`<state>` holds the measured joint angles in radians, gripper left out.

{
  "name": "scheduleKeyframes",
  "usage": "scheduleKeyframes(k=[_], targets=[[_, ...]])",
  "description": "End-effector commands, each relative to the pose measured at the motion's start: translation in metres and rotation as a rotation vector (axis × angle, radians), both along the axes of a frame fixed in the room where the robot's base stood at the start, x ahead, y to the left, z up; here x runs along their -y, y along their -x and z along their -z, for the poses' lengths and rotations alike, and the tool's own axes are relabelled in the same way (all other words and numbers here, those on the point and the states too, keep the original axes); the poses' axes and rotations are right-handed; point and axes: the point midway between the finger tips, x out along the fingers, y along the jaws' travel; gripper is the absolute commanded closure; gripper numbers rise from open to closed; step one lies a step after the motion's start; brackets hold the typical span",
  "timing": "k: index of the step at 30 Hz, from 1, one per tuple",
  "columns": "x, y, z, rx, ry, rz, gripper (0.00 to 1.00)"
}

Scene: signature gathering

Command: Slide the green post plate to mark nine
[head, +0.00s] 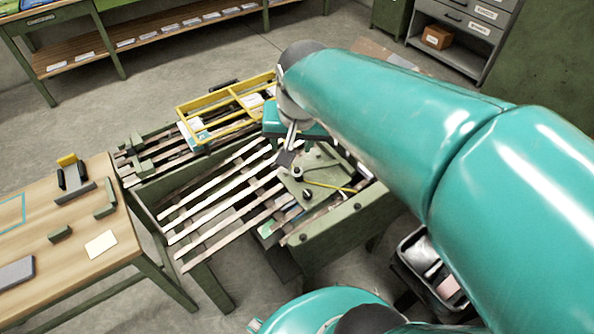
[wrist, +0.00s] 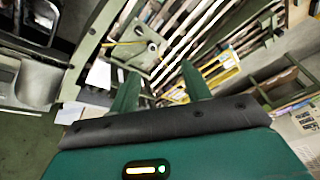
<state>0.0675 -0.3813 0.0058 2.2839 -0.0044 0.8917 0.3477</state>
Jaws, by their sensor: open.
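The green post plate (head: 318,180) lies on the slatted frame at its right side, with dark knobs and a yellow strip on it. In the wrist view the plate (wrist: 150,48) shows ahead of and above the fingers. My gripper (wrist: 161,85) is open, its two green fingers apart with nothing held between them. In the head view my arm hides part of the gripper, which hangs just beyond the plate. I cannot tell how high it is above the frame. No mark nine can be read in either view.
Pale slats (head: 215,195) run across the green frame left of the plate. A wooden table (head: 75,250) is at the left. A bin (head: 445,293) stands at lower right. Open floor lies behind the rack.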

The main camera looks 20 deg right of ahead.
Motion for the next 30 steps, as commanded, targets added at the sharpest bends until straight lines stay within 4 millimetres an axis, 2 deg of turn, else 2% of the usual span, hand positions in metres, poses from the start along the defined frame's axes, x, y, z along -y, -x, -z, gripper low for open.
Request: scheduleKeyframes(k=[3,11,18,24,30], targets=[[0.011,-0.034,0.017,-0.055,-0.04,0.133,0.52],[0.037,-0.101,0.066,-0.152,-0.114,0.429,0.52],[0.066,-0.151,0.132,-0.239,-0.164,0.71,0.52],[0.086,-0.177,0.186,-0.292,-0.188,0.9,0.52],[0.092,-0.184,0.205,-0.307,-0.194,0.963,0.52]])
